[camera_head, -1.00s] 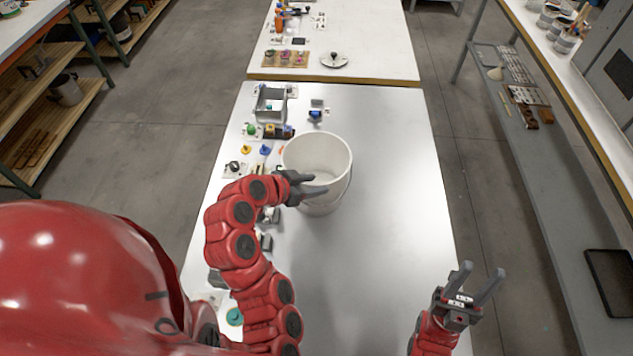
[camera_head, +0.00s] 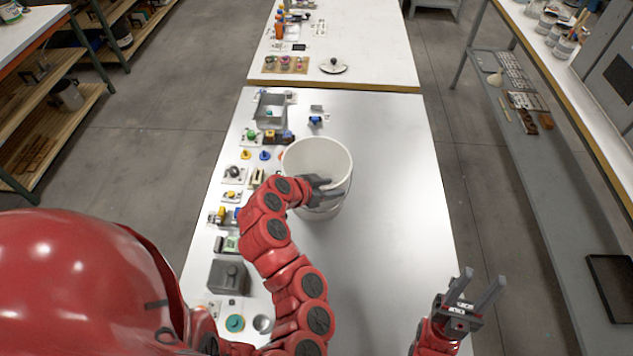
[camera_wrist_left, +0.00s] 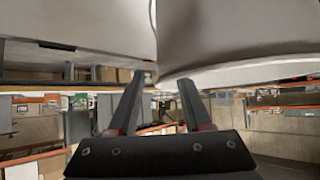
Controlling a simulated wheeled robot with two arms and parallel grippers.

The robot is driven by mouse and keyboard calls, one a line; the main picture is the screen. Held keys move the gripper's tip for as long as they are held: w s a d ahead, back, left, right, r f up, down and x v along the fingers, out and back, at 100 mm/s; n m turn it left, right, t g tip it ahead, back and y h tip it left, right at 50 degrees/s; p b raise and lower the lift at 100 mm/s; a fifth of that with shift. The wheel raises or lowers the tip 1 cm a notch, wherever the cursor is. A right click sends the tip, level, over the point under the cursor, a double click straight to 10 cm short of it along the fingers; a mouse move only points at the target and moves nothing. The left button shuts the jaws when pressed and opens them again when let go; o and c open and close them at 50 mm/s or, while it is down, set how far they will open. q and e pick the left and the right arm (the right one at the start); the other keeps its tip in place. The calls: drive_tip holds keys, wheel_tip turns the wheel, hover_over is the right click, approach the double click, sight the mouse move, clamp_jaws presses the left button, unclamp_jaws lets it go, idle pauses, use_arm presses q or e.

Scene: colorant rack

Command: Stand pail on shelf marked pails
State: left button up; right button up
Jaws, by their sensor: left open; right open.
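A white open-topped pail (camera_head: 312,160) stands upright on the white table (camera_head: 395,205). My left gripper (camera_head: 335,190) is open at the near side of the pail, with its fingers in front of the wall. In the left wrist view the open fingers (camera_wrist_left: 160,90) point at large pale curved surfaces that fill the top of the picture; I cannot tell whether they touch. My right gripper (camera_head: 475,290) is open and empty over the table's right front edge. No pails label can be read in these frames.
Small parts and a grey box (camera_head: 229,277) line the table's left side. A grey tray (camera_head: 270,110) stands at the back left. The table right of the pail is clear. Shelves (camera_head: 75,110) stand at the left, and a long shelf unit (camera_head: 560,180) at the right.

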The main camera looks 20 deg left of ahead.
sight(345, 186)
use_arm(q)
drive_tip(key=shift+p+x, duration=0.5)
drive_tip(key=shift+x, duration=1.5)
clamp_jaws()
drive_tip(key=shift+s, duration=0.1)
